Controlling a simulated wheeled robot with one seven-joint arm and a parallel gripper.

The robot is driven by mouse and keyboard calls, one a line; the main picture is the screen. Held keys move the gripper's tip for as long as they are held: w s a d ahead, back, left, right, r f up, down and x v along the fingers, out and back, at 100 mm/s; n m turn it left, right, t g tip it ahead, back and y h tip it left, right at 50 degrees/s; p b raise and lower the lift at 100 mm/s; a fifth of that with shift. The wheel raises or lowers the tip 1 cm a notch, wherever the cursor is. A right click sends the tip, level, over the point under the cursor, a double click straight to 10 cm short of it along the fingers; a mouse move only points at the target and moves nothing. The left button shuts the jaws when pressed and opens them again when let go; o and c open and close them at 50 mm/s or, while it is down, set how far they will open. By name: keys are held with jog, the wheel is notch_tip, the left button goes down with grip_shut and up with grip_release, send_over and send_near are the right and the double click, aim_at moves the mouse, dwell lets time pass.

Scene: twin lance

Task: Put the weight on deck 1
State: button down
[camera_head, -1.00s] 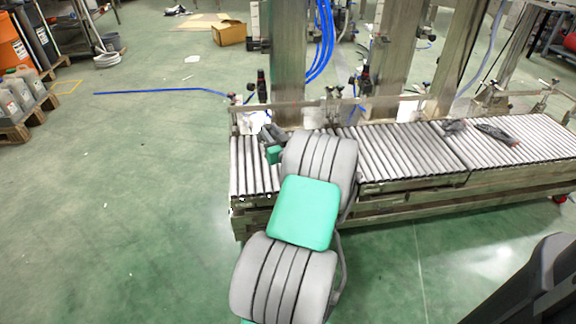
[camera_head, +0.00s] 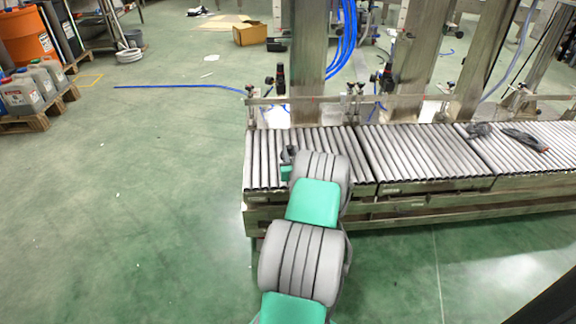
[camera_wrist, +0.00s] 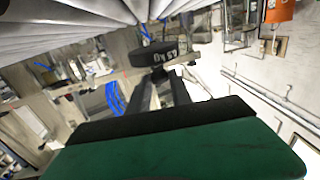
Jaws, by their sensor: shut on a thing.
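My gripper (camera_wrist: 160,78) is shut on a black weight (camera_wrist: 153,53) with pale markings on its side, in the wrist view. The weight sits at the fingertips, with the roller surface (camera_wrist: 60,28) appearing above it in that tilted picture. In the head view my gripper (camera_head: 289,154) is a small dark shape at the far end of my arm, over the left part of the roller conveyor (camera_head: 262,165). My arm hides most of the weight there. No deck number is readable, and I cannot tell whether the weight touches the rollers.
Two dark items, one rounded (camera_head: 479,130) and one long (camera_head: 525,140), lie on the right conveyor section. A rail (camera_head: 420,98) and metal columns (camera_head: 297,50) stand behind the rollers. Open green floor (camera_head: 140,200) lies to the left.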

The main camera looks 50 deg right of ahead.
jog(key=shift+w+f, duration=0.25)
jog(key=shift+w, duration=0.05)
jog(key=shift+w+f+b, duration=0.15)
jog(key=shift+f+b, duration=0.25)
jog(key=shift+f, duration=0.5)
jog(key=shift+w+f+b, duration=0.15)
jog(key=shift+f+b, duration=0.25)
jog(key=shift+f, duration=0.5)
jog(key=shift+f, duration=0.2)
jog(key=c, duration=1.2)
grip_release()
jog(key=shift+a, duration=0.1)
jog(key=shift+o, duration=0.2)
